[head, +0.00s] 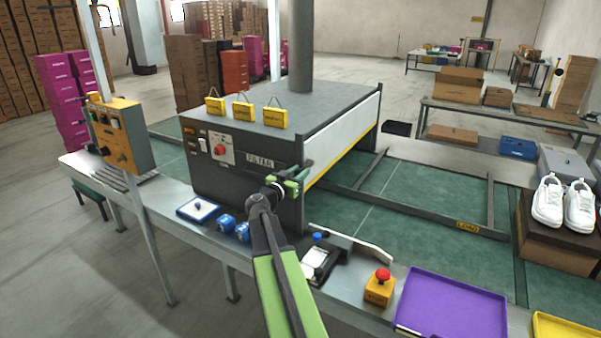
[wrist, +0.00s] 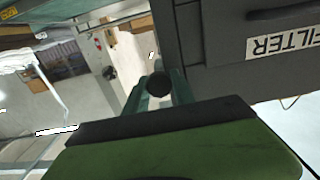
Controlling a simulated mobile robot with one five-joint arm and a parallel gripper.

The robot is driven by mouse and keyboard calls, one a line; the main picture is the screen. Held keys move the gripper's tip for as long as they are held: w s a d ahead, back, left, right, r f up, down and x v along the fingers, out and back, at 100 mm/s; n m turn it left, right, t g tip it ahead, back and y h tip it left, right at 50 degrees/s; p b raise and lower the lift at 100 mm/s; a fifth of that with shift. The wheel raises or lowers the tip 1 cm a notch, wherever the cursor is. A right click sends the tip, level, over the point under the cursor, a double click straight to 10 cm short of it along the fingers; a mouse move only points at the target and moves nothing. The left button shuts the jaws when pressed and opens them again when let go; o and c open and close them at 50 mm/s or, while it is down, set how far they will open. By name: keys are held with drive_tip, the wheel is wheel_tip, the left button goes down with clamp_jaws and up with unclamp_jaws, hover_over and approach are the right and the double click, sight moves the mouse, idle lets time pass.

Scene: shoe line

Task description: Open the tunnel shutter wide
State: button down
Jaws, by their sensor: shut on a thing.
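The dark grey tunnel (head: 245,165) stands over the green belt. Its shutter (head: 345,140), a white panel with a yellow lower edge, hangs across the right-hand mouth and covers much of it. How large the gap below is, I cannot tell. My gripper (head: 292,180) is at the tunnel's near right corner, close to the shutter's near end. In the wrist view, my gripper (wrist: 158,88) is shut on a dark round knob (wrist: 158,82) beside the tunnel wall. The knob's link to the shutter is hidden. The FILTER panel (wrist: 285,42) is just right of it.
Three yellow tags (head: 243,113) stand on the tunnel top. A yellow control box (head: 120,135) is on a post at left. A red-button box (head: 380,288), purple tray (head: 452,306) and black device (head: 322,264) line the near edge. White shoes (head: 565,203) sit on a box at right.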

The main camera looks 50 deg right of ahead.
drive_tip(key=shift+w+a, duration=0.15)
drive_tip(key=c, duration=1.2)
unclamp_jaws()
drive_tip(key=shift+a, duration=0.1)
drive_tip(key=shift+o, duration=0.5)
drive_tip(key=v, duration=1.7)
drive_tip(key=shift+a, duration=0.1)
